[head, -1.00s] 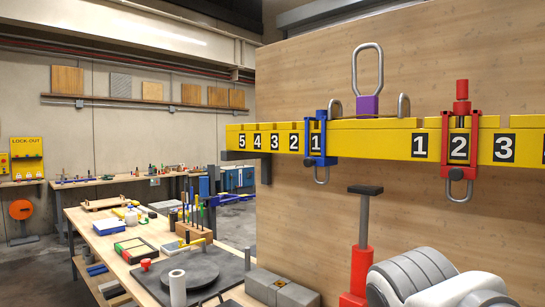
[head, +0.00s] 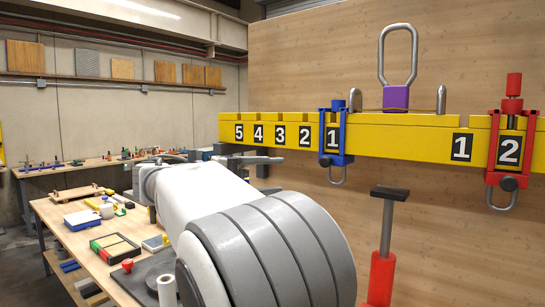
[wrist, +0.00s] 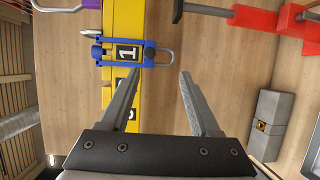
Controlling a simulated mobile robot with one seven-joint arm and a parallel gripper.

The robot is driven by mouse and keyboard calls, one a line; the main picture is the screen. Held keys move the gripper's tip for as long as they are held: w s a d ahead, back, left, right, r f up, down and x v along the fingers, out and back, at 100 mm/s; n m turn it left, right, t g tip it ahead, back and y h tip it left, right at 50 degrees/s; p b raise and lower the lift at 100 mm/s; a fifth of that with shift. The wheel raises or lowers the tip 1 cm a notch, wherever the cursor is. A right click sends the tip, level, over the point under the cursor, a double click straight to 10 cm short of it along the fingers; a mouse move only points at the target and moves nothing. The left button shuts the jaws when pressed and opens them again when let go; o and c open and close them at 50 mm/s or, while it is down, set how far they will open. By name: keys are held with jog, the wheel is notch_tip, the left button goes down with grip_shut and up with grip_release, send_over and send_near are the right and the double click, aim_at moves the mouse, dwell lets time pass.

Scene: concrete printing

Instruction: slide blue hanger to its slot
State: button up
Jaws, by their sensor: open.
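The blue hanger (head: 343,132) straddles the yellow beam (head: 410,136) at the left-hand label 1, its metal loop hanging below. In the wrist view the blue hanger (wrist: 99,52) lies just beyond my fingertips, with its loop to the right. My gripper (wrist: 159,73) is open and empty, its fingers apart and pointing toward the hanger; they appear not to touch it. In the head view my arm reaches to the left of the hanger. The beam carries labels 5, 4, 3, 2, 1 on the left and 1, 2 on the right.
A red hanger (head: 496,151) sits at the right-hand label 2. A purple block with a tall loop (head: 396,97) stands above the beam. A red post with a dark T-top (head: 381,270) stands below the beam. A cluttered workbench (head: 75,229) is at left.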

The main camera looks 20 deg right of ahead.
aim_at(322, 162)
jog(key=shift+h, duration=0.4)
jog(key=p+x, duration=0.1)
jog(key=x, duration=0.4)
jog(key=w+x, duration=0.1)
jog(key=x, duration=0.4)
jog(key=r+p+x, duration=0.1)
jog(key=x, duration=0.5)
jog(key=shift+w+a+p, duration=0.15)
jog(key=shift+w+p, duration=0.05)
jog(key=shift+p, duration=0.1)
grip_shut()
dwell(0.5)
